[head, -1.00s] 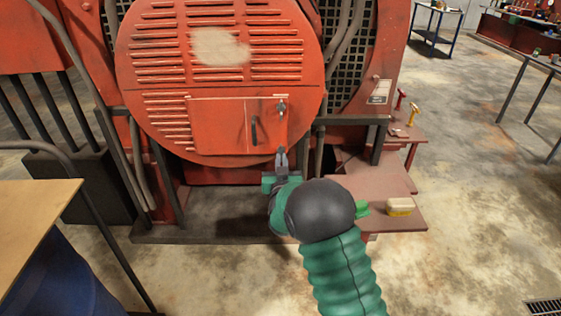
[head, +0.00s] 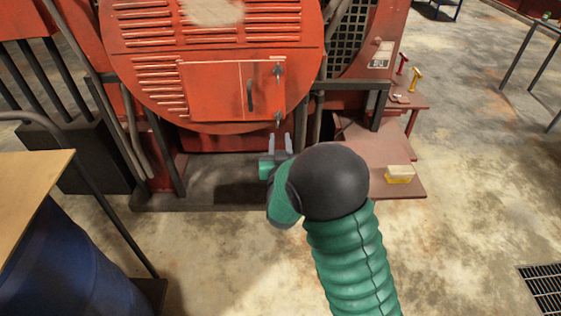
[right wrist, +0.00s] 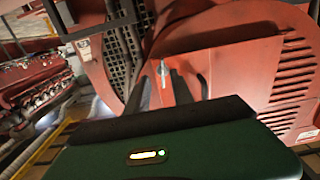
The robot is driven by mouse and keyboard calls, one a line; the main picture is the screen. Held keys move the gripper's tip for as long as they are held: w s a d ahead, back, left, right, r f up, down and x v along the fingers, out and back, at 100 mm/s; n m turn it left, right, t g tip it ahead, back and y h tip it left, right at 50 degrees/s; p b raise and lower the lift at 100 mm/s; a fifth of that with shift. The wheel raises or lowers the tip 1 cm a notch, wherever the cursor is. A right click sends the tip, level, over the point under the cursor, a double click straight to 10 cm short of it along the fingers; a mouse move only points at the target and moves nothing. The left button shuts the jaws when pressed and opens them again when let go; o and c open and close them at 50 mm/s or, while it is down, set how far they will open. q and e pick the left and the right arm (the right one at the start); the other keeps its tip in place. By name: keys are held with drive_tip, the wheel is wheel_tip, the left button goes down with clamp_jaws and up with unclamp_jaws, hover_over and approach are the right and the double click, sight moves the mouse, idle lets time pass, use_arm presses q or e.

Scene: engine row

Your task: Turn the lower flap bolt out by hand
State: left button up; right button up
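The flap (head: 215,92) is a red panel low on the round louvred cover, with a dark handle (head: 250,95). The upper bolt (head: 278,70) and the lower flap bolt (head: 278,118) sit at its right edge; the lower one is still in the flap. My right gripper (head: 281,142) is open and empty, its two grey fingers apart just below the lower bolt in the picture. In the right wrist view the lower bolt (right wrist: 163,70) shows as a small silver piece beyond the dark fingers. I cannot tell the exact gap to it. My left gripper is out of view.
A maroon step (head: 400,185) at the right bears a yellow-and-white box (head: 399,174). Red and yellow T-handled tools (head: 415,78) stand on a small shelf behind it. A wooden bench top (head: 30,180) is at the left.

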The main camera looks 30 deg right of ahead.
sight(278, 121)
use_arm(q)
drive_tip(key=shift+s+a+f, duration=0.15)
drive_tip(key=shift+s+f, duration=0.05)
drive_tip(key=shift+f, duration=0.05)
use_arm(e)
drive_tip(key=v, duration=1)
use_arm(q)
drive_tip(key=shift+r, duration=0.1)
